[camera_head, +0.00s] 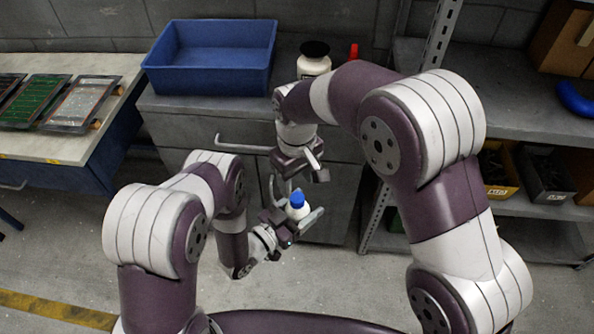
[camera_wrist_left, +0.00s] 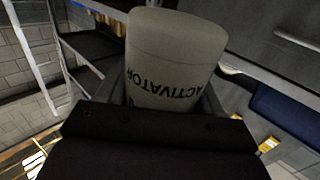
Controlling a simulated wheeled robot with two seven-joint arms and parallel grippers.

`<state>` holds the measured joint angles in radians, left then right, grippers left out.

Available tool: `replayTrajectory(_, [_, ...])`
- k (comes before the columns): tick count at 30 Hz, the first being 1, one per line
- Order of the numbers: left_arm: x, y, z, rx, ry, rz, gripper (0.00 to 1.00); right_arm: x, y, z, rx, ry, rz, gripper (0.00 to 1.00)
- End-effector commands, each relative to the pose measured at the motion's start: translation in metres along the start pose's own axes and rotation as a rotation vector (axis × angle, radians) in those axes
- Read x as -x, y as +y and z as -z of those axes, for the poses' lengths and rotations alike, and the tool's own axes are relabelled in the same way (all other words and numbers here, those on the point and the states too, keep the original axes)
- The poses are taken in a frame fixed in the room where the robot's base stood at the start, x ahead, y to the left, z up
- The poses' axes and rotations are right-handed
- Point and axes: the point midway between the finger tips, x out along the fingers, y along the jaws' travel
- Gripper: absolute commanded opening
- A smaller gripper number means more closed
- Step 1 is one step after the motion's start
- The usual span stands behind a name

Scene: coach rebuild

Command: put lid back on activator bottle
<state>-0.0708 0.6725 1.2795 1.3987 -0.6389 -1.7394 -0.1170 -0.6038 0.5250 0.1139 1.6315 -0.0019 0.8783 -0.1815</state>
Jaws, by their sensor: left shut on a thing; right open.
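The activator bottle (camera_head: 297,211) is a small white bottle with a blue top (camera_head: 297,197). My left gripper (camera_head: 302,216) is shut on it and holds it in the air in front of the grey cabinet. In the left wrist view the bottle (camera_wrist_left: 172,50) shows its ACTIVATOR lettering upside down, and its blue top is out of sight. I cannot tell whether the blue top is the lid, or how it is seated. My right gripper (camera_head: 283,188) is open, pointing down just above and left of the blue top. Nothing shows clearly between its fingers.
A blue bin (camera_head: 211,78), a white jar with a black lid (camera_head: 313,65) and a red-tipped item (camera_head: 353,52) stand on the grey cabinet (camera_head: 185,128). A bench with circuit boards (camera_head: 38,100) is at left. Shelving with small bins (camera_head: 497,172) is at right.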

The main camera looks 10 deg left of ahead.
Motion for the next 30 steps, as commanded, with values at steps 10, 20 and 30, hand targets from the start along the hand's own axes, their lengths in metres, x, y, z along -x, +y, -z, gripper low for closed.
replayTrajectory(10, [0.000,0.000,0.001,0.000,0.001,0.000,0.00,-0.051,0.000,0.000,-0.001,-0.002,0.000,0.55])
replayTrajectory(20, [0.000,0.000,0.000,0.000,0.001,0.000,0.00,-0.058,0.000,0.000,-0.001,0.000,0.000,0.55])
replayTrajectory(30, [0.000,0.000,0.000,0.000,0.001,0.000,0.00,-0.058,0.000,0.000,-0.001,0.000,0.000,0.00])
